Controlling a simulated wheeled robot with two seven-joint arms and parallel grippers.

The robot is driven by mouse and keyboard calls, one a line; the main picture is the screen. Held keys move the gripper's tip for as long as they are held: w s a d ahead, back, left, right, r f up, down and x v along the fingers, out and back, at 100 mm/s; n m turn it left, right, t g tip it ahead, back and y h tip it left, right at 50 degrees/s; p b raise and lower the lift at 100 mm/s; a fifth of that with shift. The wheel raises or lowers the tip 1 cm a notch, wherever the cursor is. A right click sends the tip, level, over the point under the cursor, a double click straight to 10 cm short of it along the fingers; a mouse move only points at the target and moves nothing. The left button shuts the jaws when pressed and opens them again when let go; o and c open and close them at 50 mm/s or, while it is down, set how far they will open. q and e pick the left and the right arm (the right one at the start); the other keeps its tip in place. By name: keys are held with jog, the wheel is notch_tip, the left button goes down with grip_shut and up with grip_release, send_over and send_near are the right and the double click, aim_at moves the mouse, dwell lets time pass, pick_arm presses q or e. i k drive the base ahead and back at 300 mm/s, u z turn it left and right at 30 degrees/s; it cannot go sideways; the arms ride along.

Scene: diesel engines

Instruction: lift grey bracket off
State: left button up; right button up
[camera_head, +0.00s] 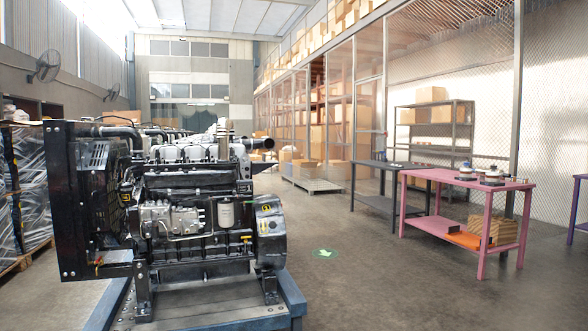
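A black diesel engine (185,190) with its tall radiator frame at the left stands on a blue-edged stand (293,300) in the left foreground. Its upper side carries light grey metal parts (200,150). I cannot pick out a separate grey bracket for certain at this distance. The engine's far side is hidden. Neither of my grippers shows in the head view.
A pink table (428,224) with small items on top stands at the right, a dark table (374,200) behind it. A grey shelf (440,115) holds boxes. Wrapped goods (32,200) stand at the left. The floor (370,285) between stand and pink table is clear.

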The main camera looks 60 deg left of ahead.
aim_at(264, 157)
jog(key=u, duration=0.2)
jog(key=k, duration=0.4)
jog(key=u, duration=1.95)
jog(key=i, duration=2.2)
jog(key=z, duration=1.1)
jog(key=i, duration=4.75)
jog(key=u, duration=3.9)
